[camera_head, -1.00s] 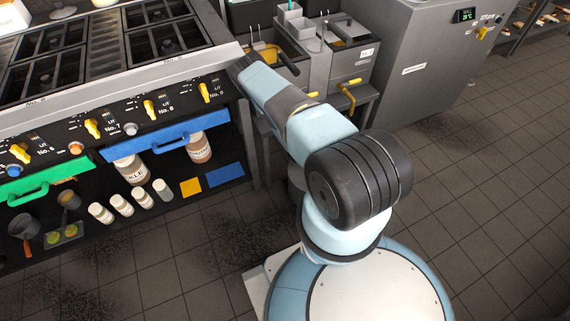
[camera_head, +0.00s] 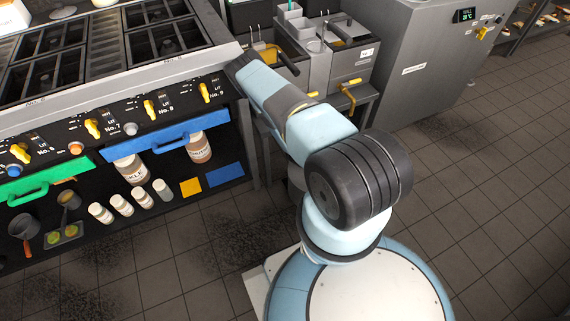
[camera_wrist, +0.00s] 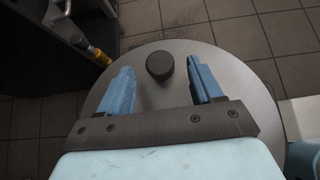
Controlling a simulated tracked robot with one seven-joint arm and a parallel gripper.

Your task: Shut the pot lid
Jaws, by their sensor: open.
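A round grey lid (camera_wrist: 228,75) with a short black knob (camera_wrist: 160,65) lies below my gripper (camera_wrist: 160,70) in the wrist view. My gripper is open. Its two blue fingers stand apart, one on each side of the knob, with clear gaps to it. The lid's near part is hidden behind my gripper. I cannot tell what is under the lid or whether it rests on a pot. In the head view my arm reaches to the upper left, and neither the gripper nor the lid can be made out there.
The range (camera_head: 120,75) with blue and green handles stands left of my arm. A fryer (camera_head: 345,65) with a yellow handle and a steel cabinet (camera_head: 425,60) stand behind it. Jars line the lower shelf. The tiled floor (camera_head: 480,180) on the right is clear.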

